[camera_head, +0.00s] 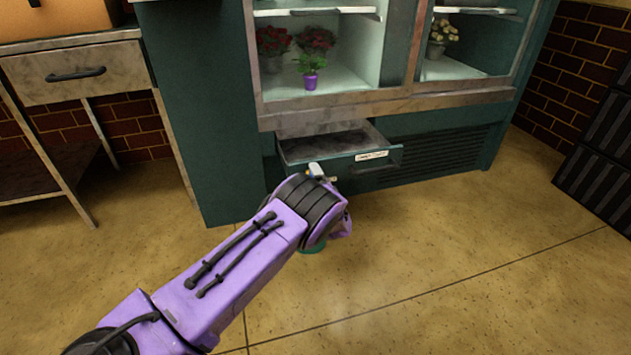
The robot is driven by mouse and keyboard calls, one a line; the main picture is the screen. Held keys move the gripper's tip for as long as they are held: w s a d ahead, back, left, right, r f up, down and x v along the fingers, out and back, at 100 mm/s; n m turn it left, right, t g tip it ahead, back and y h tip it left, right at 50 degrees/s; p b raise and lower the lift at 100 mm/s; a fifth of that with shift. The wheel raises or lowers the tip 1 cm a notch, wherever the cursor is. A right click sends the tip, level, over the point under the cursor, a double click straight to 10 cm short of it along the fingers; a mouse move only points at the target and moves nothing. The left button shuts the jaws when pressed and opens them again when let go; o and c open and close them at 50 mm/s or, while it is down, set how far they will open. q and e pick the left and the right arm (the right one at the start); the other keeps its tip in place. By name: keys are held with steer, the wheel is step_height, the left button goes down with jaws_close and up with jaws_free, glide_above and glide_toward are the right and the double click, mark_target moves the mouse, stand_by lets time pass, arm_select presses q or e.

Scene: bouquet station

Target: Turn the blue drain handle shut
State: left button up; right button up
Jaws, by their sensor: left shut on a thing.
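My left arm reaches in from the lower left to the front of the low, pulled-out drawer (340,146) under the glass case. My left gripper (319,171) is mostly hidden behind its own wrist; only a small pale part shows at the drawer front. It is shut. A tiny patch of blue, likely the blue drain handle (309,175), shows beside that pale part. The rest of the handle and the grip on it are hidden, so I cannot tell how far the handle is turned. My right gripper is not in view.
The green case (213,110) holds potted flowers, including a small purple pot (310,82). A side table (75,75) with a drawer stands at the left. Dark ribbed crates (600,150) stand at the right. The tiled floor at the right front is clear.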

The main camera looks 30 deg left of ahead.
arm_select(q)
steer(key=o, duration=0.9)
steer(key=shift+a, duration=0.1)
steer(key=shift+s+d, duration=0.3)
steer(key=shift+d, duration=0.05)
steer(key=p+v, duration=0.4)
steer(key=v, duration=0.5)
steer(key=shift+s+d, duration=0.25)
steer(key=shift+s, duration=0.05)
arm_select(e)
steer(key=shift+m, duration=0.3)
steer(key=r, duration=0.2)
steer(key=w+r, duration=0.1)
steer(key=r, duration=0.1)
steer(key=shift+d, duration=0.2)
